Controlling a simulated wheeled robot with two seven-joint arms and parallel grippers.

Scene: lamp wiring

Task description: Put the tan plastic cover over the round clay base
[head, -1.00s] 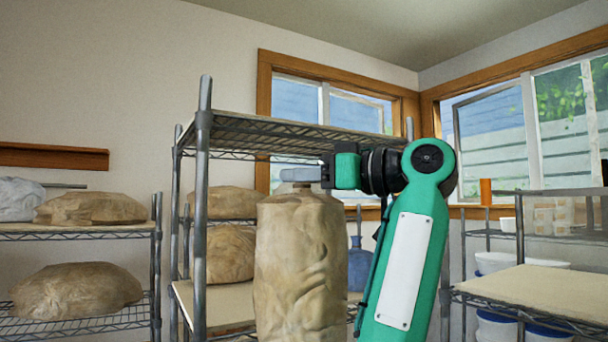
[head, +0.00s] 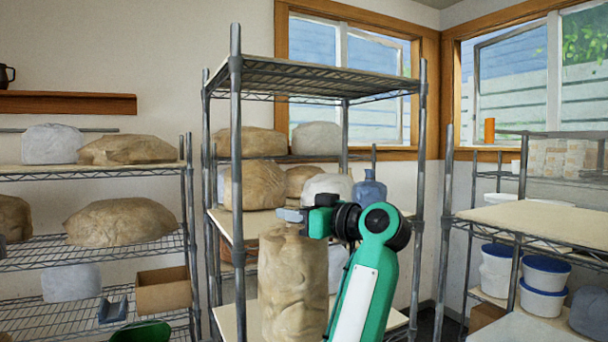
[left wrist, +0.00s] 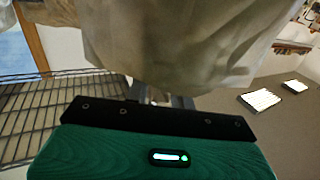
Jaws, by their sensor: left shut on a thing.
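The tan plastic cover (head: 294,280) hangs as a tall, wrinkled, roughly cylindrical sheet below my left gripper (head: 291,214). The gripper is shut on its top. In the left wrist view the cover (left wrist: 180,45) fills the upper middle, just past the gripper (left wrist: 165,101); the fingertips are mostly hidden there. In the head view the cover is in front of the middle wire rack. I cannot make out a bare round clay base in either view. My right gripper is not in view.
The middle wire rack (head: 237,125) holds tan and grey wrapped lumps and a blue jug (head: 369,190). A left rack (head: 130,172) carries more wrapped lumps and a cardboard box (head: 163,290). At right stand white buckets (head: 544,274) and a largely clear board-topped shelf (head: 540,218).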

